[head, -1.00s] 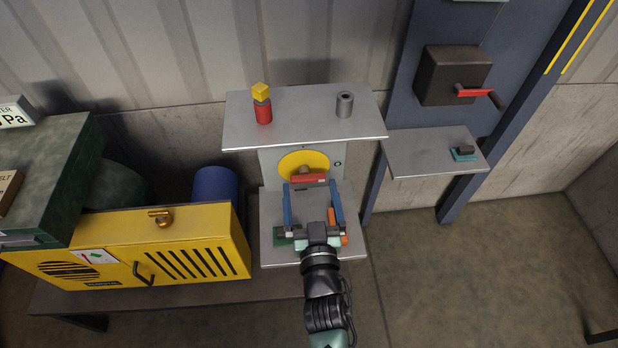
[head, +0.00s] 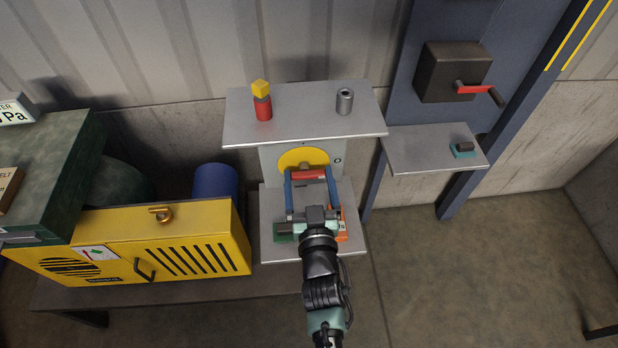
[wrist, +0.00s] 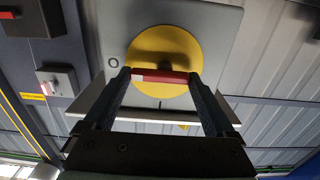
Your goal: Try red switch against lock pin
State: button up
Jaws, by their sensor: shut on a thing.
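The red switch (head: 309,174) is a bar handle in front of a yellow disc (head: 290,158) on a grey box (head: 270,165) under the shelf. My gripper (head: 308,176) has one blue finger at each end of the red bar and is shut on it. In the wrist view the bar (wrist: 160,76) spans between the fingertips, roughly level, before the yellow disc (wrist: 165,45). I cannot make out the lock pin for certain; a small round mark shows on the box beside the disc.
The shelf (head: 225,132) above holds a red cylinder (head: 263,110) with a yellow cube on it and a grey cylinder (head: 345,101). A lower shelf (head: 350,240) holds green and orange items beneath my wrist. A yellow cabinet (head: 200,225) stands left; a side shelf (head: 420,150) is right.

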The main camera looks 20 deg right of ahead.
jog(key=shift+n, duration=0.8)
jog(key=o, duration=1.1)
jog(key=shift+c, duration=0.2)
jog(key=shift+s, duration=0.1)
jog(key=b+v, duration=0.3)
jog(key=v, duration=0.9)
jog(key=shift+s+b, duration=0.35)
jog(key=shift+s, duration=0.05)
jog(key=shift+a+r, duration=0.15)
